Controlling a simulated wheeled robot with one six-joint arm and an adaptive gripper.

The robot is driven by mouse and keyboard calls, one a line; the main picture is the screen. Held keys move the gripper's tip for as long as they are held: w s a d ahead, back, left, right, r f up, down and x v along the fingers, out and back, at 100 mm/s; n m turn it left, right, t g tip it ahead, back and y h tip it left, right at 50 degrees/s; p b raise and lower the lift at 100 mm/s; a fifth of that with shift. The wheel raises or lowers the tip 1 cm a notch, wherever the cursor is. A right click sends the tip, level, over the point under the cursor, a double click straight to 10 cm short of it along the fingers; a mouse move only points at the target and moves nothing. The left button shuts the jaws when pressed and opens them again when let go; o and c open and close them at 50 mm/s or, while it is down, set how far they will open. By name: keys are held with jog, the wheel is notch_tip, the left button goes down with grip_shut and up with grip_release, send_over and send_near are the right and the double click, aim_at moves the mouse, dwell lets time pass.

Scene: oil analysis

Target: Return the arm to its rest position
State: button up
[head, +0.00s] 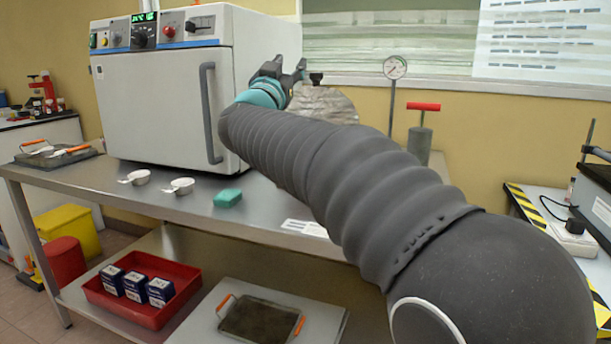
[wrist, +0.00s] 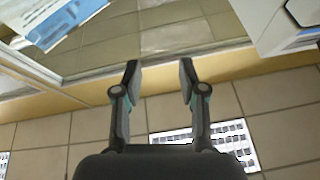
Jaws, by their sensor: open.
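My gripper (head: 285,72) is at the end of my raised dark arm, above the metal table and in front of the white oven's right side in the head view. In the wrist view my gripper (wrist: 158,78) is open, with a clear gap between its two fingers and nothing held. My arm reaches from the lower right up to the gripper and hides part of the table and the things behind it.
The white oven (head: 150,95) stands shut on the table (head: 110,180). Two white cups (head: 180,186) and a green block (head: 228,198) lie in front of it. A pump with a red handle (head: 422,107) and a gauge (head: 395,68) stand behind my arm. A red tray (head: 150,315) with blue boxes sits below.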

jog(key=s+d+f+n+g+y, duration=0.1)
jog(key=s+d+f+g, duration=0.4)
jog(key=s+f, duration=0.8)
jog(key=s+d+f+n+g+y, duration=0.2)
jog(key=s+d+f+g, duration=0.3)
jog(key=s+d+f, duration=0.3)
jog(key=s+d+f+n+g+y, duration=0.2)
jog(key=s+d+f+g, duration=0.4)
jog(key=s+f, duration=1.1)
notch_tip(320, 180, down, 4)
jog(key=shift+s+d+r+y, duration=0.2)
jog(key=shift+s+d+y, duration=0.15)
jog(key=shift+y, duration=0.45)
